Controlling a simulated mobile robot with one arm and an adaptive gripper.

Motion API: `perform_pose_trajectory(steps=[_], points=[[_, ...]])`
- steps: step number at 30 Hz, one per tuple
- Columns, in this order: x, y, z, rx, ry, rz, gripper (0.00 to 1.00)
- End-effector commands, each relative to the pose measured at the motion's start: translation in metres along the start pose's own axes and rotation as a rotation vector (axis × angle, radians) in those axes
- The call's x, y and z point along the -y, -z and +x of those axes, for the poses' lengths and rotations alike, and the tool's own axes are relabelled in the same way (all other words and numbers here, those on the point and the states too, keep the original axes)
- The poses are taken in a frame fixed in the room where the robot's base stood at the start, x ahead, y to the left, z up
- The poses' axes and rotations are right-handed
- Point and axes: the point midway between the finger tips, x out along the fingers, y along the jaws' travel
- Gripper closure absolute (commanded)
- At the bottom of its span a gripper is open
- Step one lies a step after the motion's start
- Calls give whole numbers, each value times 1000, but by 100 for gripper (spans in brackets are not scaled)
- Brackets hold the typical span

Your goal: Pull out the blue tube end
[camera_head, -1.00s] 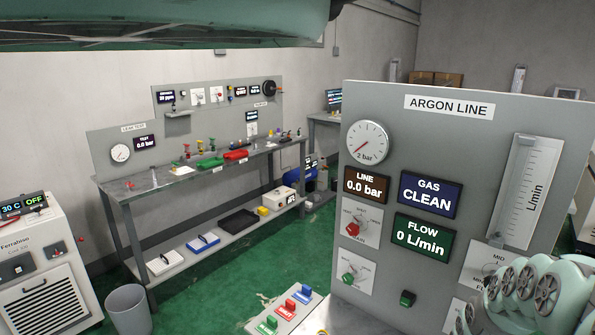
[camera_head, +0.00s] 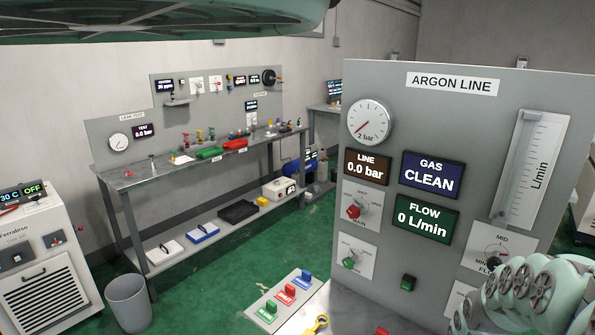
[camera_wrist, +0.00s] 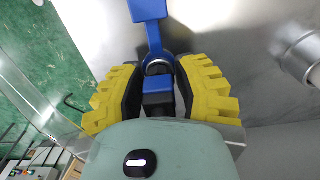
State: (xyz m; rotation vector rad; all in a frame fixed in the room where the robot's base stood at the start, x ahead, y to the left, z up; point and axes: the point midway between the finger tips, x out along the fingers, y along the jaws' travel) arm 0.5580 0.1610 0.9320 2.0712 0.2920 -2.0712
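A blue piece (camera_wrist: 158,84) lies between the fingers of my gripper (camera_wrist: 158,72) in the wrist view; I take it for the blue tube end. Just beyond it are a blue ring around a grey round part and a stem to a blue tab (camera_wrist: 149,9). My gripper has yellow ribbed fingers with black inner pads, close on both sides of the blue piece. I cannot tell whether the pads press on it. The piece's lower part is hidden by my wrist. The head view does not show my fingers or the blue piece.
The argon line panel (camera_head: 400,90) stands close on the right, reading 0.0 bar and 0 L/min. A grey cylinder (camera_wrist: 302,62) is at the wrist view's right. A workbench (camera_head: 130,178) stands behind.

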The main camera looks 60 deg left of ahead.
Motion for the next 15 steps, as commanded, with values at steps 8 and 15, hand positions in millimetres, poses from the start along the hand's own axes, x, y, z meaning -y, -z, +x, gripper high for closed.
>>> perform_pose_trajectory(steps=[8, 15], points=[[0, 0, 0, 0, 0, 0, 100], [0, 0, 0, 0, 0, 1, 100]])
